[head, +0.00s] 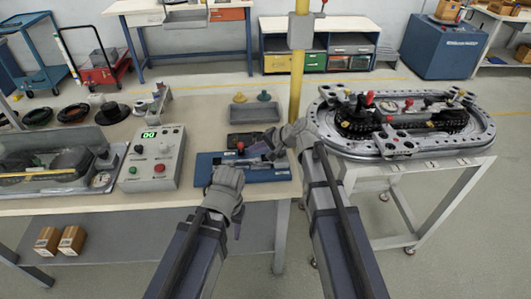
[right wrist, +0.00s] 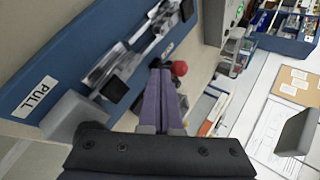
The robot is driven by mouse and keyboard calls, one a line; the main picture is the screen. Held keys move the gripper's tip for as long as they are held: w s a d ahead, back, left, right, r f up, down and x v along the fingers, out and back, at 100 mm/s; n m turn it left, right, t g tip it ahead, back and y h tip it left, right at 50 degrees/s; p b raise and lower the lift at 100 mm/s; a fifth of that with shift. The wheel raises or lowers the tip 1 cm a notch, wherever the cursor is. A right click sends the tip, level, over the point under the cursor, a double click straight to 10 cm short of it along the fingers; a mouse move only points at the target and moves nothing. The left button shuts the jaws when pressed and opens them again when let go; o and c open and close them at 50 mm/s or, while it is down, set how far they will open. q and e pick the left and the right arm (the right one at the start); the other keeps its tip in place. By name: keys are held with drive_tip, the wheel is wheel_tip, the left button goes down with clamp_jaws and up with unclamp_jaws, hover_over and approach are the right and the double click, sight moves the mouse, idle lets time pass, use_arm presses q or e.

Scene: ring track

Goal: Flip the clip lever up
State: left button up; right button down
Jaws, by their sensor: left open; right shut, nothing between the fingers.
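A blue clip board (head: 265,176) lies at the table's right front edge, with metal clip parts on it. In the right wrist view the board (right wrist: 60,60) carries a "PULL" label (right wrist: 36,96) and a metal clip (right wrist: 108,68) with a black end; I cannot tell exactly which part is the lever. A red ball knob (right wrist: 179,68) shows just beyond my right fingertips. My right gripper (head: 260,152) is shut and empty, over the board; its purple fingers (right wrist: 160,98) lie beside the clip, contact unclear. My left gripper (head: 226,190) is open, at the board's front left; its fingers are partly hidden.
A control box (head: 152,158) with a green display stands left of the board. A grey tray (head: 254,113) lies behind it. A yellow post (head: 297,80) rises behind. The ring track (head: 470,137) stands on a separate table at right.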

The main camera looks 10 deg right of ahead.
drive_tip(key=shift+w+a+r, duration=0.1)
drive_tip(key=shift+w+a, duration=0.4)
drive_tip(key=shift+a, duration=0.25)
